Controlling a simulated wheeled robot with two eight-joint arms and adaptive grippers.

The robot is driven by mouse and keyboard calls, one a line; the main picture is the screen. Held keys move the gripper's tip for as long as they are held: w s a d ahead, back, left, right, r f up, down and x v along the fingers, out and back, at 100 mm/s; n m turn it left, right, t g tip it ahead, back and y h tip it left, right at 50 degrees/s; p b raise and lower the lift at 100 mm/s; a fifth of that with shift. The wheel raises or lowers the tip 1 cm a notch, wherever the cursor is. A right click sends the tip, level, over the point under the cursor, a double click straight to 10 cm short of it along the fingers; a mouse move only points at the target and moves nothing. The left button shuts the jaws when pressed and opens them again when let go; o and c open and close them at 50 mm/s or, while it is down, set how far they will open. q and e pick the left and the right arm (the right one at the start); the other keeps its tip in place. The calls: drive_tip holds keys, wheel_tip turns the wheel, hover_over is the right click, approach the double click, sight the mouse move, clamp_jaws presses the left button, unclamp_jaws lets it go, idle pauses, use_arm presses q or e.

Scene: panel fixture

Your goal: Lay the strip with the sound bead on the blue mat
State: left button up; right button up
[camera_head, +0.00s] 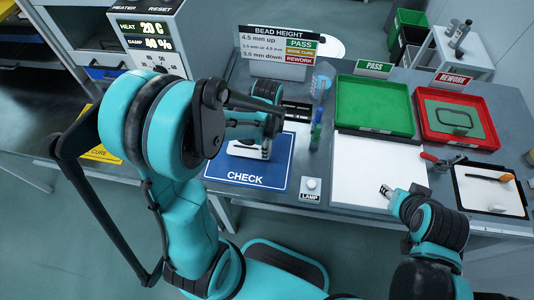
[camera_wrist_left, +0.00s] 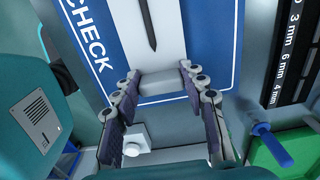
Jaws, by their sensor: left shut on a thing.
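The blue mat marked CHECK (camera_head: 246,173) lies on the bench; it also fills the upper part of the left wrist view (camera_wrist_left: 92,30). A white strip (camera_wrist_left: 135,35) with a dark, pointed bead line (camera_wrist_left: 151,22) is over the mat; part of it shows in the head view (camera_head: 245,151). My left gripper (camera_wrist_left: 158,85) is shut on the strip's near end, one finger on each side. I cannot tell whether the strip touches the mat. My left arm hides part of strip and mat. My right gripper (camera_head: 387,192) is over a white board; its jaw gap is unclear.
A lamp button (camera_head: 312,184) sits by the mat's right corner. The gauge block (camera_wrist_left: 292,50) is right of the mat. Behind stand the BEAD HEIGHT sign (camera_head: 278,50), green PASS tray (camera_head: 374,82) and red REWORK tray (camera_head: 484,102). The white board (camera_head: 365,165) has bare room.

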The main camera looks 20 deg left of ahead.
use_arm(q)
wheel_tip(320, 180, down, 4)
drive_tip(key=shift+w+f+b, duration=0.15)
drive_tip(key=shift+f+b, duration=0.05)
drive_tip(key=shift+b, duration=0.85)
drive_tip(key=shift+r, duration=0.1)
drive_tip(key=shift+f, duration=0.2)
drive_tip(key=o, duration=1.2)
drive_tip(key=shift+r, duration=0.1)
